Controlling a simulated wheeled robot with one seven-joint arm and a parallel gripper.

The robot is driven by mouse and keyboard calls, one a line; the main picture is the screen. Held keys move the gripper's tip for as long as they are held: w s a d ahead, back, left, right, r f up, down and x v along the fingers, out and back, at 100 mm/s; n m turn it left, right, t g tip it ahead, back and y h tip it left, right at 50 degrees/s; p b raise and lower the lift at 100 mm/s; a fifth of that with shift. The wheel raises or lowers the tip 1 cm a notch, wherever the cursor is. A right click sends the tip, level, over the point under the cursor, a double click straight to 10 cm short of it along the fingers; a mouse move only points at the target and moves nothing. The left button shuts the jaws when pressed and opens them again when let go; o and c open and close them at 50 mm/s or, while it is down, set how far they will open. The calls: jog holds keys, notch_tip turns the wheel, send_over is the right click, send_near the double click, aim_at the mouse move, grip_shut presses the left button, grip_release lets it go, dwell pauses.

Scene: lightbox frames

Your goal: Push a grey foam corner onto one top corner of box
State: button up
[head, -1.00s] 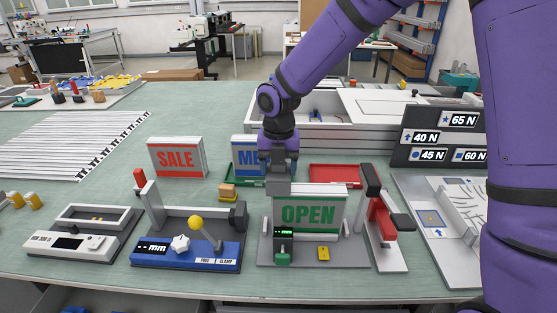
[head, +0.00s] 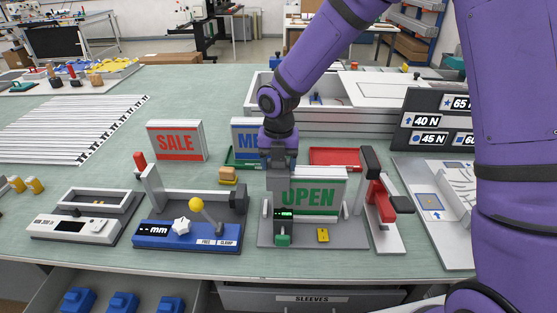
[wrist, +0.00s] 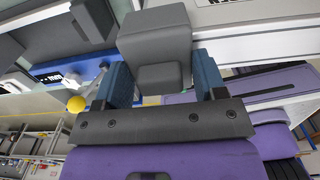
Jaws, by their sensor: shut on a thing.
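The box (head: 318,205) stands upright in a grey fixture, its white front showing a green OPEN panel. In the wrist view my gripper (wrist: 160,80) is shut on a grey foam corner (wrist: 155,42), a dark block between two blue fingers. A long pale edge, probably the box (wrist: 235,48), runs right from the foam corner. I cannot tell whether the foam is seated on the box, as the contact is hidden.
A red-handled clamp (head: 381,200) stands close right of the box. A blue mm gauge (head: 190,232) with a yellow-knobbed lever (head: 197,204) is to the left. A SALE box (head: 178,141) and a red tray (head: 336,157) stand behind. An open drawer (head: 50,290) holds blue pieces.

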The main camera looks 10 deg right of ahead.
jog(key=shift+f, duration=0.2)
dwell(0.6)
jog(key=o, duration=1)
jog(key=shift+c, duration=0.2)
jog(key=shift+r, duration=0.1)
